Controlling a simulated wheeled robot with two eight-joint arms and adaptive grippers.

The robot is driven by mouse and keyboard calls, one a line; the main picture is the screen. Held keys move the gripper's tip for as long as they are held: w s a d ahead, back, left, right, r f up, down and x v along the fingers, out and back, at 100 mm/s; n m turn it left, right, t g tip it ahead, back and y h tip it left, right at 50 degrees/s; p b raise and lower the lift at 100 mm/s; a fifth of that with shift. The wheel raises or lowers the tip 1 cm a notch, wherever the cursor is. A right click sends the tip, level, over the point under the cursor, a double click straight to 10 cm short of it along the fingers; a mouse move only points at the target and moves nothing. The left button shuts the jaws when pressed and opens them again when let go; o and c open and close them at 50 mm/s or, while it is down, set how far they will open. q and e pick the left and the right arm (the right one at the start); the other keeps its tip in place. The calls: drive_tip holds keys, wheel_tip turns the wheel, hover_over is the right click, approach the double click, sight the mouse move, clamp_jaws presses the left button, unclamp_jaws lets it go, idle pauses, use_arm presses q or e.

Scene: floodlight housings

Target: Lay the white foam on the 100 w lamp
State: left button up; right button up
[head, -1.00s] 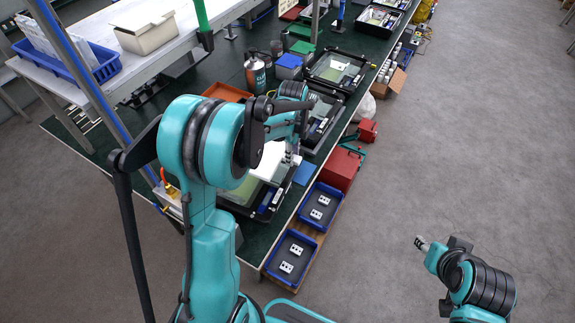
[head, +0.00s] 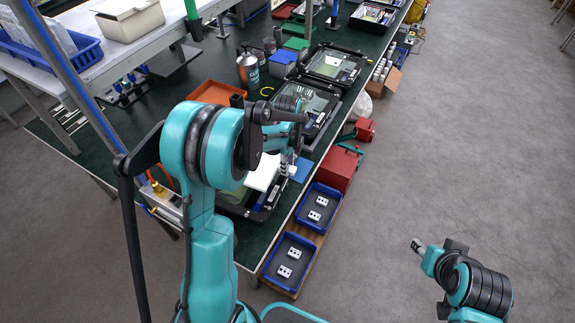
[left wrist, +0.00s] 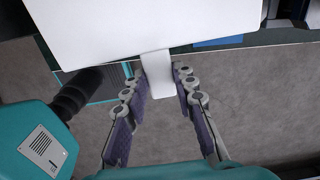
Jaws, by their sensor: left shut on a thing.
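The white foam (head: 263,172) is a flat white sheet, partly hidden by my left arm in the head view. In the left wrist view the foam (left wrist: 140,25) fills the top, and its narrow tab reaches down between the fingers. My left gripper (left wrist: 163,80) is shut on this tab. The foam is over or near a black floodlight housing (head: 262,215) at the near end of the bench; the gap between them cannot be judged. No wattage label is readable. My right gripper (head: 417,245) hangs over the floor, away from the bench; its finger state is unclear.
More open black housings (head: 333,64) line the green bench. Two blue trays (head: 283,288) with white parts are at the near edge, beside a red box (head: 341,168). An orange tray (head: 216,92) and a spray can (head: 248,70) stand behind my left arm. Grey floor is free to the right.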

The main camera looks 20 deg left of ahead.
use_arm(q)
wheel_tip(320, 180, down, 7)
drive_tip(key=b, duration=0.5)
drive_tip(key=shift+r, duration=0.1)
drive_tip(key=o, duration=1.1)
drive_tip(key=shift+o, duration=0.2)
wheel_tip(320, 180, up, 12)
drive_tip(key=shift+s+r, duration=0.1)
drive_tip(key=shift+s+d+r, duration=0.1)
drive_tip(key=shift+s+d, duration=0.05)
drive_tip(key=s+d+r+n+t, duration=0.1)
drive_tip(key=s+d+n+t, duration=0.2)
drive_tip(key=s+n, duration=0.6)
drive_tip(key=s+d+r+n+t+b, duration=0.1)
drive_tip(key=s+d+n+t, duration=0.3)
drive_tip(key=s+n, duration=0.4)
drive_tip(key=shift+s+n, duration=0.4)
drive_tip(key=shift+s, duration=0.4)
